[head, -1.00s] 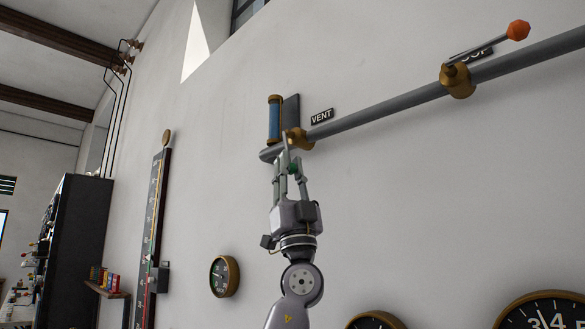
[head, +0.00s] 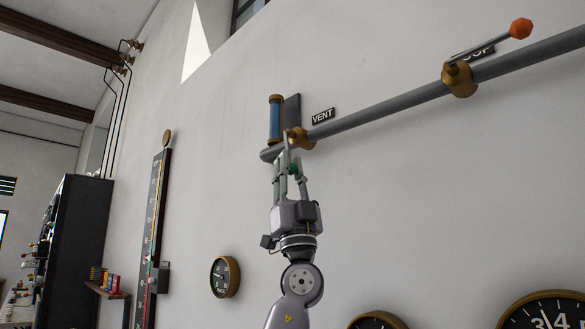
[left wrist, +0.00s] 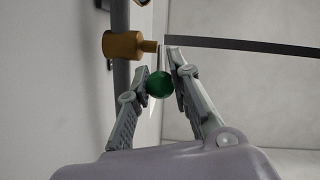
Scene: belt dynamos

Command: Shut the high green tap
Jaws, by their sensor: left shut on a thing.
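The green tap has a brass body (head: 302,139) on the grey pipe beside the VENT label (head: 323,116), high on the wall. Its green knob (head: 293,169) shows between the fingers of my left gripper (head: 286,160), below the brass body. In the left wrist view, the green knob (left wrist: 160,84) sits between the two fingers of my gripper (left wrist: 157,78), on a thin lever below the brass body (left wrist: 125,44). My left gripper is shut on the tap's handle. My right gripper is not in view.
An orange-knobbed lever (head: 521,28) on another brass valve (head: 459,79) is further right along the pipe. A blue gauge glass (head: 275,119) stands just above the tap. A round dial (head: 225,277) and a tall scale (head: 151,235) are on the wall lower left.

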